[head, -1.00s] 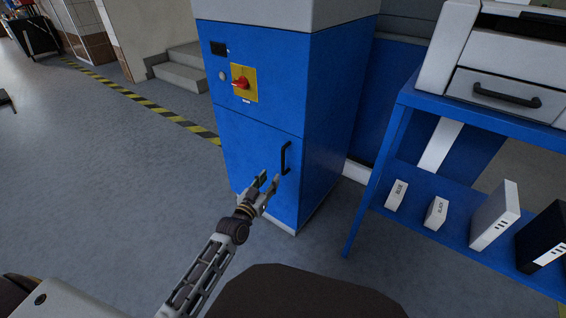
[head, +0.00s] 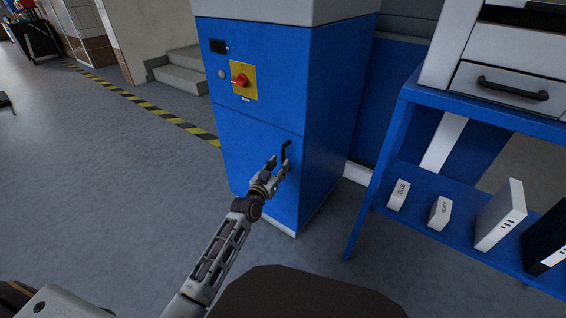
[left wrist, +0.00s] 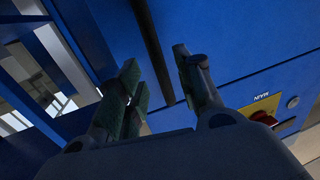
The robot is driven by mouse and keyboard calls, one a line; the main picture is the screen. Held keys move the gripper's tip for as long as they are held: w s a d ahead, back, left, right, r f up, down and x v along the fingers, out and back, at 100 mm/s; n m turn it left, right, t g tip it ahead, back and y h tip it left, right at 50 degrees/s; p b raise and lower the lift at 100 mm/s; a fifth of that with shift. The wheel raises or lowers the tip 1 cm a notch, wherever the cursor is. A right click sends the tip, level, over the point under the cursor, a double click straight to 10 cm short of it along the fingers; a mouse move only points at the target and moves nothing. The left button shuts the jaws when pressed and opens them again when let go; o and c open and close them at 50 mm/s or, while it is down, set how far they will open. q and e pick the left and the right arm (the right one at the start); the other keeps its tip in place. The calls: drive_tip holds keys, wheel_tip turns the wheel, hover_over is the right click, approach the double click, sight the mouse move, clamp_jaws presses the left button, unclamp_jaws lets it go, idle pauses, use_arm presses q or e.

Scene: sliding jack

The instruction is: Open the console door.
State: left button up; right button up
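The blue console (head: 260,70) stands in the middle of the head view. Its lower door (head: 245,145) is closed, flush with the front. A black vertical handle (head: 286,149) is on the door's right side. My left gripper (head: 279,163) is open at the handle's lower part. In the left wrist view, the dark handle bar (left wrist: 153,50) runs between the two spread fingers (left wrist: 160,78), with gaps on both sides. I cannot tell how deep the handle sits between them. My right gripper is not in view.
A red rotary switch on a yellow plate (head: 243,82) is above the door. A blue shelf table (head: 400,110) with a white machine (head: 480,50) and several boxes stands to the right. The floor (head: 120,190) left of the console is clear.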

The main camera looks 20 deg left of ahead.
sight(282, 161)
use_arm(q)
drive_tip(key=shift+w+d, duration=0.15)
drive_tip(key=shift+w, duration=0.6)
drive_tip(key=shift+w+b, duration=0.3)
drive_tip(key=shift+b, duration=0.1)
drive_tip(key=shift+w+d, duration=0.1)
drive_tip(key=shift+w, duration=0.45)
drive_tip(key=shift+w+d+b, duration=0.1)
drive_tip(key=shift+w+b, duration=0.2)
drive_tip(key=shift+w, duration=0.05)
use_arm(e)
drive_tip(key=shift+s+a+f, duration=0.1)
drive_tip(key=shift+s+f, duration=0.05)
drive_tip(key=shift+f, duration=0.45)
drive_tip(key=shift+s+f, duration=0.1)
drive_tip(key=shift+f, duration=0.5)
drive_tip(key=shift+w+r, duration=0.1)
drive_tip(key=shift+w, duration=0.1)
use_arm(q)
drive_tip(key=c, duration=0.3)
clamp_jaws()
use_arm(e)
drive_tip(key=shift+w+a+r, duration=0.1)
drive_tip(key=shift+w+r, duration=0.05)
